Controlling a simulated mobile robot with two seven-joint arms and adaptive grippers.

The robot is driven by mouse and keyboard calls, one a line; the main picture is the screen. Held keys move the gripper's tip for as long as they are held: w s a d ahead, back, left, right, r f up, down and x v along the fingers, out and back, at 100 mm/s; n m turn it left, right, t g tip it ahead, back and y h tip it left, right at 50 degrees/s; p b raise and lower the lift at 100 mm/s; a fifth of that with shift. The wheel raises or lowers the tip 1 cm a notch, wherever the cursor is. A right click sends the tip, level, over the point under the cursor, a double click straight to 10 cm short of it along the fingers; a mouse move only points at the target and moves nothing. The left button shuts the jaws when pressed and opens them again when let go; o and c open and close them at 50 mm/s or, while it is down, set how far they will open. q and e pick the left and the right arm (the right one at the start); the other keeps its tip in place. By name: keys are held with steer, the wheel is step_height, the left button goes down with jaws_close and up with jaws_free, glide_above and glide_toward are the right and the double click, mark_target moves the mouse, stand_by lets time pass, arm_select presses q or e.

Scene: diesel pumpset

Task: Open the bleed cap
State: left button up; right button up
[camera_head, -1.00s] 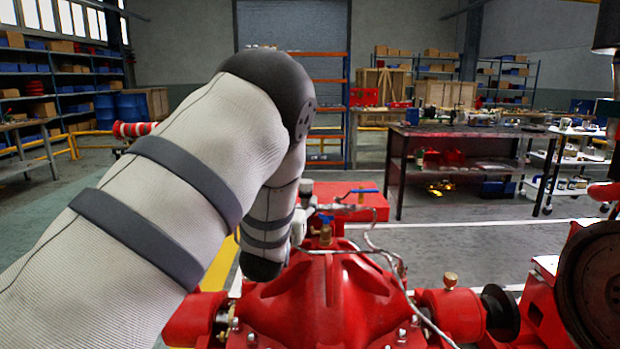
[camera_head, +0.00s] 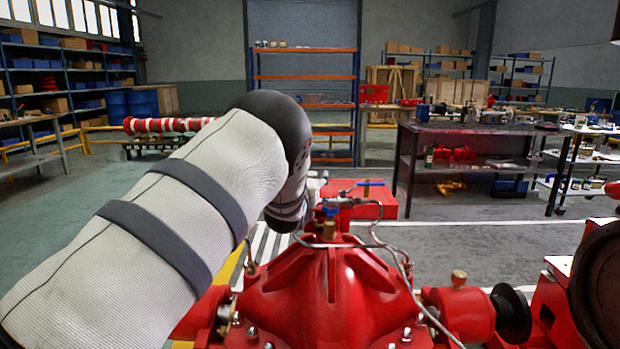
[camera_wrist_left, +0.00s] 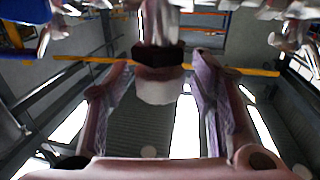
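A red pump casing (camera_head: 325,290) stands in front of me in the head view. On its top is a brass fitting (camera_head: 329,230) with a small blue part (camera_head: 330,212) above it; I cannot tell which part is the bleed cap. My left arm reaches over from the left and hides most of its own gripper there. In the left wrist view my left gripper (camera_wrist_left: 163,68) has its two fingers spread apart. A dark collar (camera_wrist_left: 158,55) with a pale, rounded end shows between them, with visible gaps to both fingers. My right gripper is not in view.
A thin metal pipe (camera_head: 375,238) runs over the casing beside the fitting. A pulley or wheel (camera_head: 600,275) is at the right. A workbench (camera_head: 470,133) and shelves stand farther back.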

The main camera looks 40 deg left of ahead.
arm_select(q)
steer(key=c, duration=0.9)
steer(key=shift+w+d+f+n+g+y+b, duration=0.15)
steer(key=shift+n+g+y+b, duration=0.15)
steer(key=shift+n+g+y, duration=0.3)
steer(key=shift+a+f+n+g+y+b, duration=0.15)
steer(key=shift+n+g+y+b, duration=0.2)
steer(key=shift+y, duration=0.45)
steer(key=shift+d+n+g, duration=0.1)
steer(key=shift+n+g, duration=0.15)
steer(key=shift+n, duration=0.1)
steer(key=shift+r+n+g+y+b, duration=0.15)
steer(key=shift+n+g+y+b, duration=0.15)
steer(key=shift+y, duration=0.3)
steer(key=shift+r, duration=0.1)
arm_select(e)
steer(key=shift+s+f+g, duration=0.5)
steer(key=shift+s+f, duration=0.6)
arm_select(q)
steer(key=o, duration=1.2)
steer(key=shift+s, duration=0.2)
